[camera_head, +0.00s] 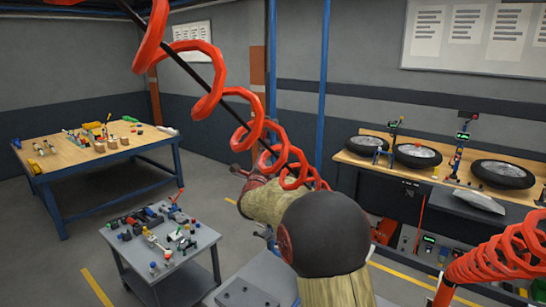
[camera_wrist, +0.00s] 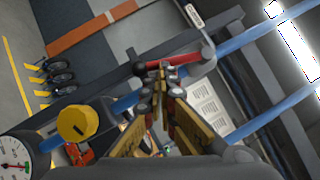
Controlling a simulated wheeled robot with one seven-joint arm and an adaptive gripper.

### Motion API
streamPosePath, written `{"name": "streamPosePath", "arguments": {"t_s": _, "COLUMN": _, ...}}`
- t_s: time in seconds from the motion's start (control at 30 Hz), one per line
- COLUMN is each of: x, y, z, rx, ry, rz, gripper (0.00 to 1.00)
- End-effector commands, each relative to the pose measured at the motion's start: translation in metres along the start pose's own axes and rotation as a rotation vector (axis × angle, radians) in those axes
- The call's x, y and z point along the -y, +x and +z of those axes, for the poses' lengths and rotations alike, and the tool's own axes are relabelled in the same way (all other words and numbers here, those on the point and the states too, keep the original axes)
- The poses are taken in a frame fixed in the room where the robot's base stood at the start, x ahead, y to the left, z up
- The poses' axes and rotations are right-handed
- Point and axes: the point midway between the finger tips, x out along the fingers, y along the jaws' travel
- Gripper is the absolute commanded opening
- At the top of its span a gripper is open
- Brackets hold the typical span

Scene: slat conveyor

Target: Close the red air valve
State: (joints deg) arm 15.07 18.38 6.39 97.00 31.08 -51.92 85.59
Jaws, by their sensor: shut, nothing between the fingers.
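In the wrist view a red bar-shaped handle (camera_wrist: 183,58), which looks like the red air valve's lever, lies across a dark rail, with a grey rounded end at its right. My gripper (camera_wrist: 158,72) is shut and empty, its fingertips close together at the handle's left part. I cannot tell whether they touch it. In the head view my arm and the coiled red hose (camera_head: 262,130) cover the area around the valve, and my fingers cannot be made out.
A yellow knob (camera_wrist: 78,123) and a white gauge (camera_wrist: 14,162) are at the wrist view's lower left. Blue posts (camera_head: 323,80) stand behind my arm. A grey cart (camera_head: 150,262) with small parts, a wooden workbench (camera_head: 60,165), and a bench with wheels (camera_head: 418,157) stand around.

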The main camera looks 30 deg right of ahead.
Motion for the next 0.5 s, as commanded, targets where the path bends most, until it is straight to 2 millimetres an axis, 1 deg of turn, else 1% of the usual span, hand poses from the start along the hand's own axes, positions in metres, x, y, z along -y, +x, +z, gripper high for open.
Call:
{"name": "streamPosePath", "arguments": {"t_s": 0.03, "x": -0.0043, "y": -0.0005, "z": -0.0009, "rx": 0.0, "ry": 0.009, "rz": -0.006, "gripper": 0.0}}
{"name": "streamPosePath", "arguments": {"t_s": 0.5, "x": -0.0079, "y": 0.0036, "z": 0.0052, "rx": 0.0, "ry": 0.093, "rz": -0.062, "gripper": 0.0}}
